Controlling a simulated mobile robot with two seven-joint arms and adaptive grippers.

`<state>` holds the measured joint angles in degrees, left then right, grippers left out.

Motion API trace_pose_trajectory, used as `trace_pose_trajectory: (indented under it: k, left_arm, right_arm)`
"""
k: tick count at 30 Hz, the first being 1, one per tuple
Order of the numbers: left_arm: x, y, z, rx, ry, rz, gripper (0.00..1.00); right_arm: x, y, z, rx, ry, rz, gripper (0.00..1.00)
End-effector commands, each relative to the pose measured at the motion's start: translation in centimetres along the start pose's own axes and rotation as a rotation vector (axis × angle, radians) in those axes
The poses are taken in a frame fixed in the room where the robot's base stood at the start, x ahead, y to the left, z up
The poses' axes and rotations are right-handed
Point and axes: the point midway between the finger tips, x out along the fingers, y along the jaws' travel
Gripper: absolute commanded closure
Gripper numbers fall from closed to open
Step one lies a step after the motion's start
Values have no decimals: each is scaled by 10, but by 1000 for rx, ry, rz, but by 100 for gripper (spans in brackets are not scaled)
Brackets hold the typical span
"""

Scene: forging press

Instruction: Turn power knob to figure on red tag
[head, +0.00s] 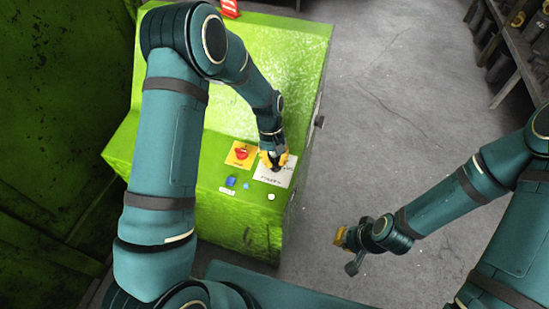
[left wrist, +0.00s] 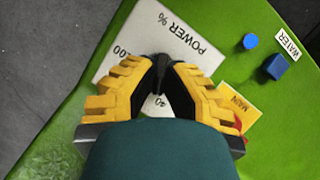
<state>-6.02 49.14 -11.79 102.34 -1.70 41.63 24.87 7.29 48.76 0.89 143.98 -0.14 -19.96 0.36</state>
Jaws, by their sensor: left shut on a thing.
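The power dial plate (head: 271,178) is a white panel on the green press console. In the left wrist view the plate (left wrist: 186,38) reads POWER %, with a partly covered "00" and a "40" by the fingers. My left gripper (head: 274,160) is over the plate, shut on the dark power knob at its middle. In the left wrist view my left gripper (left wrist: 161,75) has its black fingertips close together around the knob, which they mostly hide; its pointer cannot be read. A red tag (head: 229,8) shows at the top of the press; its figure is unreadable.
A yellow MAIN plate (head: 237,160) with a red switch (head: 242,151) lies left of the dial. A blue knob (head: 231,181) and a white knob (head: 270,196) are nearer the front. My right gripper (head: 342,238) hangs over clear grey floor, apart from the console.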

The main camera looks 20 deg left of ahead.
Motion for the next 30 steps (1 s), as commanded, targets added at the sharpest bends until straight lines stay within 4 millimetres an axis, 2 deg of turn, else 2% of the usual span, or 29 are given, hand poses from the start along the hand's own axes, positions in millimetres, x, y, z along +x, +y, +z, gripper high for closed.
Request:
trace_pose_trajectory:
  k: [6, 15, 30]
  left_arm:
    - [2, 1, 2, 174, -5, -80, 100]
    - [2, 2, 2, 345, -5, -155, 100]
    - [2, 1, 2, 428, -6, -192, 100]
  right_arm:
    - [-3, -1, -2, 1, 4, 0, 100]
    - [-5, -2, -3, 2, 6, 1, 100]
    - [-5, -2, -3, 2, 7, 1, 100]
